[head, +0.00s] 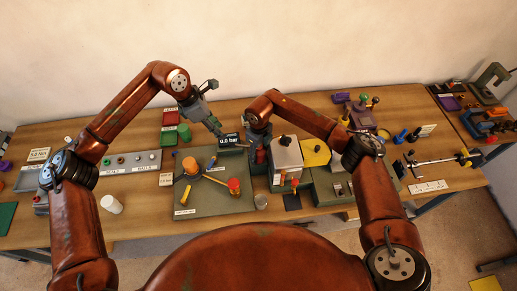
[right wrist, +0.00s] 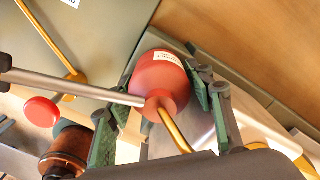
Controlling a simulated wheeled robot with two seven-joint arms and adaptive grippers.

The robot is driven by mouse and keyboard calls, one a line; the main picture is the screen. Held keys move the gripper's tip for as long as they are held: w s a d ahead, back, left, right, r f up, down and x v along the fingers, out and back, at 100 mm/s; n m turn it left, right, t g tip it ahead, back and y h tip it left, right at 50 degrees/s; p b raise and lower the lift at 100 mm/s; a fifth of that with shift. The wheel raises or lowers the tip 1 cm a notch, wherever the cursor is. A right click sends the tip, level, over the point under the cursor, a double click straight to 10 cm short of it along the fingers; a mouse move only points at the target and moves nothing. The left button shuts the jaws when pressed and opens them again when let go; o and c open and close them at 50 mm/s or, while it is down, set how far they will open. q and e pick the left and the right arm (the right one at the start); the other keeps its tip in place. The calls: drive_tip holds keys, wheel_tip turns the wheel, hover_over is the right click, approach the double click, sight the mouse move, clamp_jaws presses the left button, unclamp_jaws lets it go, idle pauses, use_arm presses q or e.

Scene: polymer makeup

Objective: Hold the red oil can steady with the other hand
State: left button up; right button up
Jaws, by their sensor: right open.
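The red oil can (right wrist: 158,76) has a small pale label, a brass spout and a grey rod at its neck in the right wrist view. It also shows in the head view as a small red body (head: 260,157) under my right gripper (head: 259,146). My right gripper (right wrist: 163,88) is open, with its green-padded fingers on either side of the can; I cannot tell whether either finger touches it. My left gripper (head: 212,122) hangs above the back of the grey-green mat, away from the can. Its finger gap is too small to read.
A silver box (head: 286,157) stands close right of the can. A "0.0 bar" display (head: 229,140) is between the grippers. A white cylinder (head: 111,204) stands at front left.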

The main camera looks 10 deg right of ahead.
drive_tip(key=shift+f, duration=0.1)
drive_tip(key=shift+c, duration=0.3)
drive_tip(key=c, duration=0.9)
drive_tip(key=shift+c, duration=0.2)
